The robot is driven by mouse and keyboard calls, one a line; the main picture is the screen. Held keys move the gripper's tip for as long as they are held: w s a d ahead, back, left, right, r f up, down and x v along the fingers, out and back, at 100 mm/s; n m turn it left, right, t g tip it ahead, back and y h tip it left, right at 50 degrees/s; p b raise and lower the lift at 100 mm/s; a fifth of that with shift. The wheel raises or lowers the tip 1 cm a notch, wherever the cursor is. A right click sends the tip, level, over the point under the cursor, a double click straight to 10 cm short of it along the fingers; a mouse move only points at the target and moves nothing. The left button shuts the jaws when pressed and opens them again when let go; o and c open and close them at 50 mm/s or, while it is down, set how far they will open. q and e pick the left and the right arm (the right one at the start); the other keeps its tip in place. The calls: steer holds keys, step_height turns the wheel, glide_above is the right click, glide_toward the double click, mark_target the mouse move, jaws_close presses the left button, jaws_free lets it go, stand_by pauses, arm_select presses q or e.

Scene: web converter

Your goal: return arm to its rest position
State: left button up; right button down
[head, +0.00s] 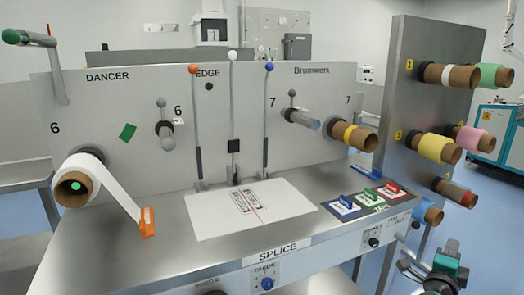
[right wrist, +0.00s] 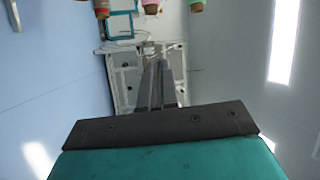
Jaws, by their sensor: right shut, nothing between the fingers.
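My right gripper (head: 410,268) is low at the bottom right of the head view, in front of and to the right of the steel splice table (head: 130,225). Its teal and dark wrist shows there, partly cut off by the frame. In the right wrist view the two grey fingers (right wrist: 158,75) lie together, shut and empty. They touch nothing that I can see. My left gripper is not in view.
A steel rack (head: 400,100) with several coloured rolls stands behind my right gripper. A blue roll (head: 428,213) sits low, nearest to it. The table holds a white sheet (head: 215,225) and blue, green and red handled blocks. Blue floor is open at right.

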steer(key=s+d+r+n+t+h, duration=0.15)
steer(key=s+d+r, duration=0.25)
steer(key=d+r, duration=0.55)
steer(key=s+d+r+n+h, duration=0.2)
steer(key=s+d+r+h, duration=0.1)
steer(key=d+r, duration=0.65)
steer(key=s+a+f+n+t+y, duration=0.1)
steer(key=s+a+f+n+y, duration=0.1)
steer(key=a+f+n+y, duration=1.7)
steer(key=s+a+f+n+g+y, duration=0.1)
steer(key=s+a+f+n+g, duration=0.75)
steer(key=s+a+f, duration=0.95)
steer(key=s+a+r+m+t, duration=0.1)
steer(key=a+m+t, duration=0.1)
steer(key=a, duration=0.9)
steer(key=shift+a+m, duration=0.35)
steer(key=shift+m, duration=0.45)
